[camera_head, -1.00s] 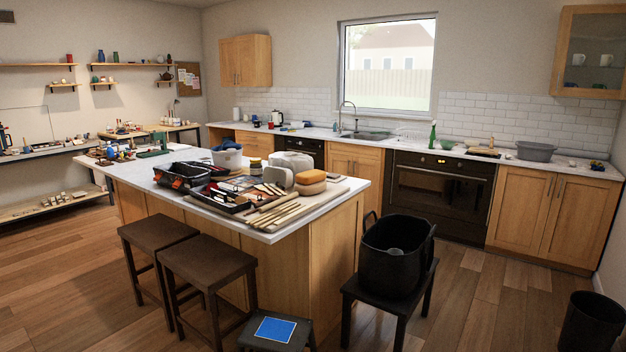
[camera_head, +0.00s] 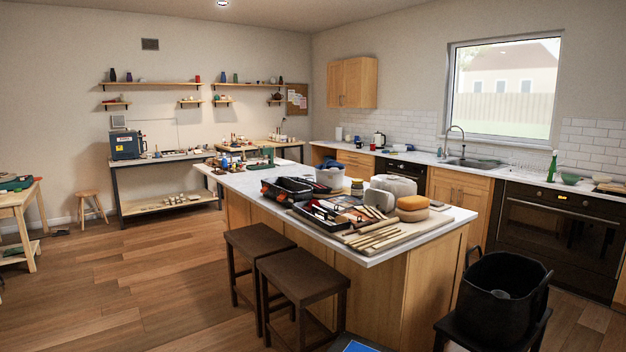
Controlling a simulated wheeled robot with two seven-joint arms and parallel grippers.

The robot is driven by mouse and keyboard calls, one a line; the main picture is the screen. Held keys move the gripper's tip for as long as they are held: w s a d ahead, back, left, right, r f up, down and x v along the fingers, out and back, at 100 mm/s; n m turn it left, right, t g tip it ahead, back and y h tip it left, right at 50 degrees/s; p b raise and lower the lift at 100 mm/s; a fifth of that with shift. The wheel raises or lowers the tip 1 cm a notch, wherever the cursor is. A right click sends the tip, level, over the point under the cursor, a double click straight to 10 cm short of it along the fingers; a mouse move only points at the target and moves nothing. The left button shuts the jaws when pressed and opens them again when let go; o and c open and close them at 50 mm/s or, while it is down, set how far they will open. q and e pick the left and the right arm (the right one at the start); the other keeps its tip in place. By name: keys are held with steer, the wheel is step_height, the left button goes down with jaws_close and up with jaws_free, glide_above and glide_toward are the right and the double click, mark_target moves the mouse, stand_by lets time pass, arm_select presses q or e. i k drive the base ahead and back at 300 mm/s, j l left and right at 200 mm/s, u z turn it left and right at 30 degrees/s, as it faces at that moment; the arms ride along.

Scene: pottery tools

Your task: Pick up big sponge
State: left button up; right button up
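Two rounded sponge-like pieces lie at the right end of the kitchen island (camera_head: 432,232). The upper one is orange-tan (camera_head: 412,202). The lower one is pale yellow (camera_head: 411,214), and the orange one rests on it or just behind it. I cannot tell for sure which is the big sponge. A large light-grey rounded block (camera_head: 393,188) stands just behind them. Neither of my grippers is in view.
A dark tool tray (camera_head: 322,218) and wooden sticks (camera_head: 376,237) crowd the island beside the sponges. Two brown stools (camera_head: 303,279) stand at its near side. A black bucket (camera_head: 503,285) sits on a low stand at right.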

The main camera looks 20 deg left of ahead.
mark_target(413, 202)
steer(key=u, duration=0.35)
steer(key=i+l+u, duration=0.55)
steer(key=u, duration=0.2)
steer(key=i+l+u, duration=0.2)
steer(key=l+u, duration=0.15)
steer(key=l, duration=0.2)
